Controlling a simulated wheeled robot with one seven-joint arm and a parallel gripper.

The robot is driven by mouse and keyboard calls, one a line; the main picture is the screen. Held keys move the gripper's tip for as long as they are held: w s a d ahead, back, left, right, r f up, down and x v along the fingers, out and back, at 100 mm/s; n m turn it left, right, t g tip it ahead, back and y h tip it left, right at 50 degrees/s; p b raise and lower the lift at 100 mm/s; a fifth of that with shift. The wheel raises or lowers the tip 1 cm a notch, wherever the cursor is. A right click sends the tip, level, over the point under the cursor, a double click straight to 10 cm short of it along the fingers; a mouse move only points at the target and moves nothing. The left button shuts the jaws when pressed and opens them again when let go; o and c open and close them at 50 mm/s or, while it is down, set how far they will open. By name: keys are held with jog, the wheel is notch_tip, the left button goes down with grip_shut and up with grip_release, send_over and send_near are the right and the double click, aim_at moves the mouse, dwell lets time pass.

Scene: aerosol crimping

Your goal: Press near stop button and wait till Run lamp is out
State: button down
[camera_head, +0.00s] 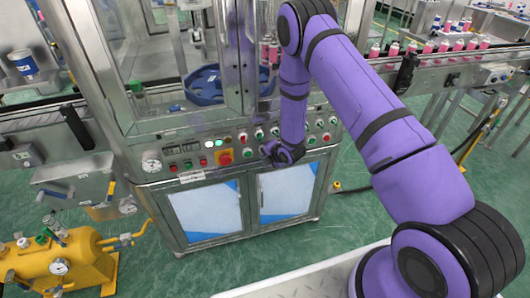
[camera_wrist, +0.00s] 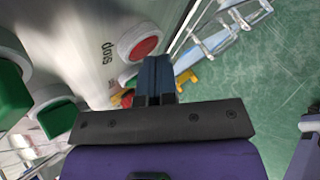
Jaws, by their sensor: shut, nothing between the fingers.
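My gripper (camera_head: 283,154) is shut and empty, low in front of the right part of the machine's button panel. In the wrist view its closed fingertips (camera_wrist: 157,65) are beside a red button (camera_wrist: 145,47) with a white collar. The word "stop" shows upside down next to this button. I cannot tell whether the fingertips touch it. A pale bright lamp (camera_head: 209,144) glows on the left part of the panel; its label is too small to read, so I cannot tell if it is the Run lamp. My gripper hides some of the panel in the head view.
Green buttons (camera_wrist: 55,115) sit left of my fingers in the wrist view. Cabinet doors (camera_head: 288,191) are below the panel. A yellow tank (camera_head: 60,262) stands at lower left; green floor is open in front.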

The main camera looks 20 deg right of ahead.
jog(key=shift+s, duration=0.8)
jog(key=s, duration=0.5)
dwell(0.5)
dwell(0.4)
